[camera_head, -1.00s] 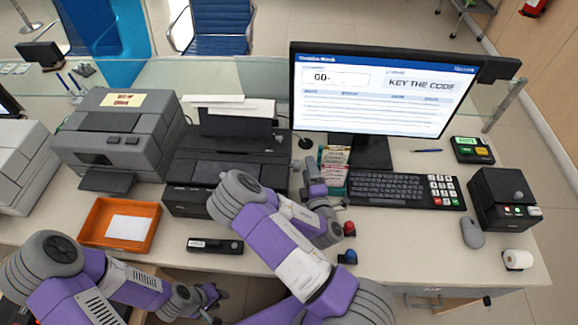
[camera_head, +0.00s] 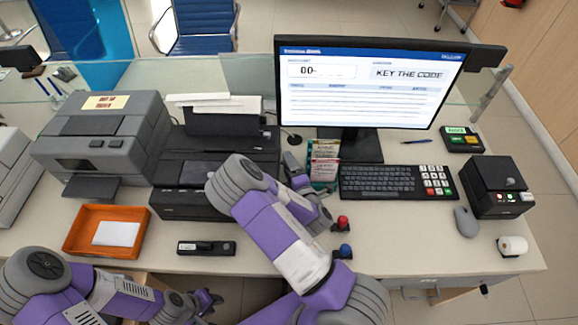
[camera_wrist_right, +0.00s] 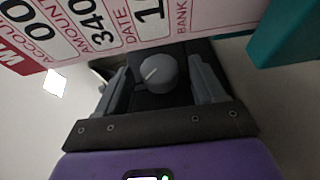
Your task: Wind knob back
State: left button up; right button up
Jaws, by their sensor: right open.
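The grey round knob (camera_wrist_right: 157,73), with a white pointer line, shows in the right wrist view against a dark surface. My open right gripper (camera_wrist_right: 160,80) has one finger on each side of it; I cannot tell whether they touch it. In the head view my right gripper (camera_head: 291,168) is at the right side of the black printer (camera_head: 222,150), and the knob is hidden. My left gripper (camera_head: 208,300) is low at the counter's front edge, below the orange tray; its jaw opening is too small to tell.
Pink-and-white slips in a teal holder (camera_head: 324,165) stand close right of my right gripper. The keyboard (camera_head: 378,183) and monitor (camera_head: 365,90) are further right. An orange tray (camera_head: 72,243) is left.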

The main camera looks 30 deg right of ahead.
jog(key=shift+w, duration=0.25)
jog(key=c, duration=1)
jog(key=shift+r+p, duration=0.2)
jog(key=shift+p, duration=0.45)
jog(key=shift+c, duration=0.2)
jog(key=g+p, duration=0.2)
jog(key=p, duration=0.1)
jog(key=m+g+y+p, duration=0.1)
jog(key=g+p, duration=0.1)
jog(key=p, duration=0.2)
jog(key=r+m+g+p, duration=0.1)
jog(key=g+p, duration=0.1)
jog(key=p, duration=0.2)
jog(key=shift+w+d+y, duration=0.1)
jog(key=shift+d+y, duration=0.1)
jog(key=shift+y, duration=0.2)
jog(key=shift+f+g+y+p, duration=0.15)
jog(key=shift+g+y+p, duration=0.15)
jog(key=shift+g+p, duration=0.55)
jog(key=shift+f, duration=0.1)
